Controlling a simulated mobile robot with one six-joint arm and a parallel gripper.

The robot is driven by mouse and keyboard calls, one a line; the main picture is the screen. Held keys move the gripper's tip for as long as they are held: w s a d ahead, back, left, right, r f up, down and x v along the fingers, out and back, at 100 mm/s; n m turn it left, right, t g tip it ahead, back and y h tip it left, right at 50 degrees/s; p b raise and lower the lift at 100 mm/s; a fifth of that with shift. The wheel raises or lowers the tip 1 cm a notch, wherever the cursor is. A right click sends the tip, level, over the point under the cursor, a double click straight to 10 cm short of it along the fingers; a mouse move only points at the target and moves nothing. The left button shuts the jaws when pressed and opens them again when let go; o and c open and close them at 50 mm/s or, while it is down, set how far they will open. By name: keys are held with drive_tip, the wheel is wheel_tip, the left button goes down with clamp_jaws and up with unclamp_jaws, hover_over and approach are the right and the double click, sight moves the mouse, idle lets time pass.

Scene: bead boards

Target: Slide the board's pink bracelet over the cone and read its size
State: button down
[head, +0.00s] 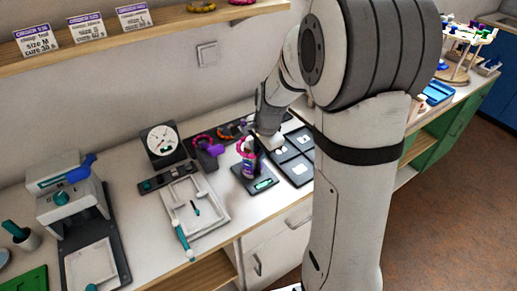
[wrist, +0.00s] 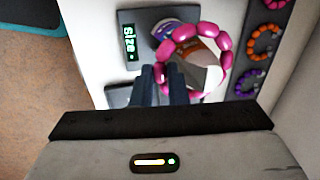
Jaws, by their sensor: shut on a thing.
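My gripper (wrist: 163,70) is shut on the pink bracelet (wrist: 224,46), holding one side of its ring. In the wrist view the ring encircles the pale upper part of the cone (wrist: 205,74), with an orange band inside it and a purple part lower down. How closely the beads touch the cone cannot be told. In the head view the bracelet (head: 241,146) is at the cone's upper part, above its purple band (head: 249,168). The gauge's display (wrist: 129,42) reads "size" with a small mark after it. My arm partly covers this area in the head view.
A dark strip (wrist: 257,60) with orange, pink and purple bracelets lies to the right in the wrist view.

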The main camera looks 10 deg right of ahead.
drive_tip(key=shift+f, duration=0.1)
idle(0.3)
drive_tip(key=c, duration=1.3)
unclamp_jaws()
drive_tip(key=shift+c, duration=0.2)
drive_tip(key=shift+o, duration=0.3)
drive_tip(key=shift+o, duration=0.9)
drive_tip(key=shift+w, duration=0.1)
drive_tip(key=w+a+p+v, duration=0.1)
drive_tip(key=w+p+v, duration=0.1)
drive_tip(key=p+v, duration=0.5)
drive_tip(key=v, duration=0.3)
drive_tip(key=shift+p, duration=0.3)
